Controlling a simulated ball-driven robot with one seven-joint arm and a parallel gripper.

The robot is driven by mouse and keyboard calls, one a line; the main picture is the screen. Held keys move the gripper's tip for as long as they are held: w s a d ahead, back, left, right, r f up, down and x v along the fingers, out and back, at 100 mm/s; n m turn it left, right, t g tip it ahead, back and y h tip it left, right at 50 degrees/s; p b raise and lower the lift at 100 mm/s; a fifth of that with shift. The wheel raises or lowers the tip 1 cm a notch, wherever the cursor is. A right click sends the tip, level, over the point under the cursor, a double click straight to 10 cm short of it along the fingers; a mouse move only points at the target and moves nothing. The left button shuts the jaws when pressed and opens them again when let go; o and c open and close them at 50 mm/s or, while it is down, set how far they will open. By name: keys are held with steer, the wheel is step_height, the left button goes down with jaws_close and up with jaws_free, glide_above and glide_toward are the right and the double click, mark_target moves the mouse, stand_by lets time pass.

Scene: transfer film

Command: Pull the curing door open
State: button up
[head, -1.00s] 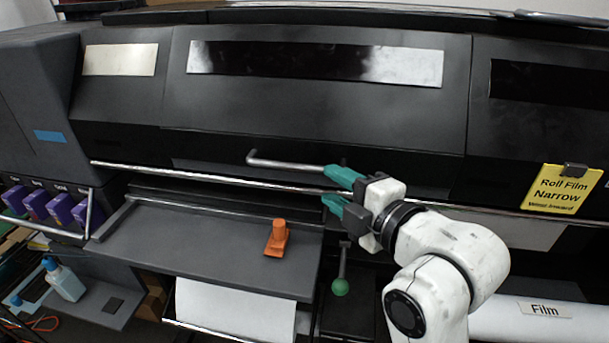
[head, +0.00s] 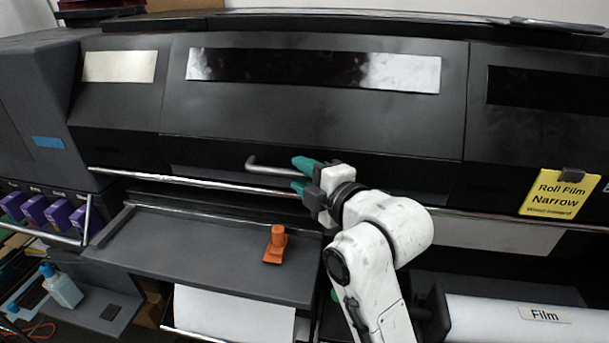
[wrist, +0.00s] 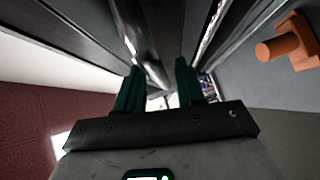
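The curing door (head: 300,112) is the wide black panel with a dark window across the machine's middle; it appears shut. Its grey bar handle (head: 270,167) runs level near the lower edge, its right part hidden by my gripper. My gripper (head: 295,173) has green fingers spread apart at the handle, one above and one below its line in the head view. In the wrist view, the handle (wrist: 143,50) runs between the open fingers of my gripper (wrist: 156,68), closer to the left one. I cannot tell whether they touch it.
A chrome rail (head: 200,181) runs just below the handle, close to my lower finger. A grey shelf (head: 180,245) below carries an orange clamp-like piece (head: 276,245). A film roll (head: 490,318) lies at lower right, and a yellow sign (head: 553,194) hangs above it.

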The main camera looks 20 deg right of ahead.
jaws_close()
stand_by(0.3)
steer(key=shift+r, duration=0.1)
